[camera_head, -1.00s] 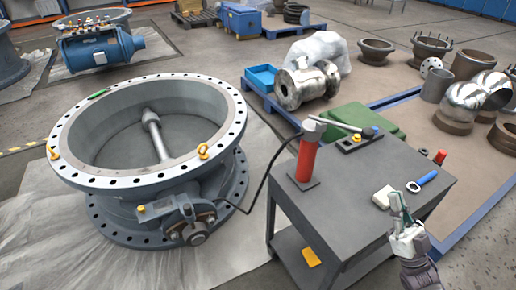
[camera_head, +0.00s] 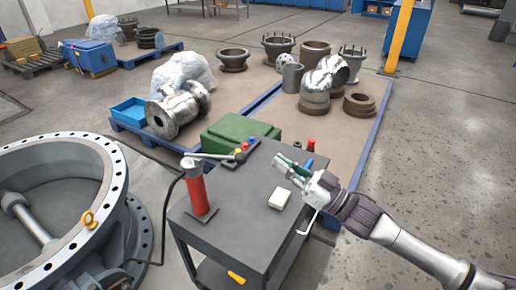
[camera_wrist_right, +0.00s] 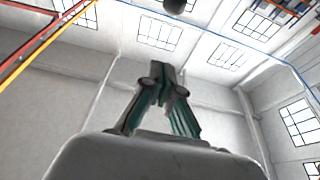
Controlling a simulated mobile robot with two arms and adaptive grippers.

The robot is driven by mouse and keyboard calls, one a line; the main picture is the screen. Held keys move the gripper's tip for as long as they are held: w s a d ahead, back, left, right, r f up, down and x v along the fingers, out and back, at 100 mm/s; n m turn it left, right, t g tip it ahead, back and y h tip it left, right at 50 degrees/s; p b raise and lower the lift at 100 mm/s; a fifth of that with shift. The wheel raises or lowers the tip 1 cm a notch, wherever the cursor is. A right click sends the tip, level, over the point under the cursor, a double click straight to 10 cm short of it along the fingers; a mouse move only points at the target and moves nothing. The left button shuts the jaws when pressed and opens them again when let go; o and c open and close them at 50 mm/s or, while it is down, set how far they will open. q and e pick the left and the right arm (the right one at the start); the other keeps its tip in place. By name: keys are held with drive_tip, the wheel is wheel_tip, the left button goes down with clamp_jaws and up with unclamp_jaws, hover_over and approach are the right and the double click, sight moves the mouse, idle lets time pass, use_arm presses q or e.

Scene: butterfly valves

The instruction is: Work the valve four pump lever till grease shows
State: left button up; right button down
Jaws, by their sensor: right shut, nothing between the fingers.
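The red grease pump (camera_head: 198,192) stands upright on the dark cart (camera_head: 240,225). Its pale lever (camera_head: 214,156) lies about level, reaching right from the pump head. A black hose (camera_head: 163,205) runs from the pump towards the large grey flanged valve (camera_head: 110,215), cut off at the left. No grease can be made out. My right gripper (camera_head: 282,164) is shut and empty above the cart's right side, to the right of the lever and apart from it. The right wrist view shows its fingers (camera_wrist_right: 163,75) together against wall and windows. My left gripper is out of view.
A white block (camera_head: 280,198) lies on the cart near my right gripper. A black tool holder (camera_head: 240,153) and green case (camera_head: 240,132) are behind the lever. A yellow piece (camera_head: 236,277) is on the lower shelf. Open floor (camera_head: 440,160) lies right.

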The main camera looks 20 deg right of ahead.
drive_tip(key=p+x, duration=0.3)
drive_tip(key=x, duration=0.7)
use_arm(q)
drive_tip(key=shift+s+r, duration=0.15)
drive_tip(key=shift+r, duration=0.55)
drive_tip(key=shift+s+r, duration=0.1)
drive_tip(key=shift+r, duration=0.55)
use_arm(e)
drive_tip(key=shift+f, duration=2.05)
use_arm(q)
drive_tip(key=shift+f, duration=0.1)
use_arm(e)
drive_tip(key=shift+f, duration=0.1)
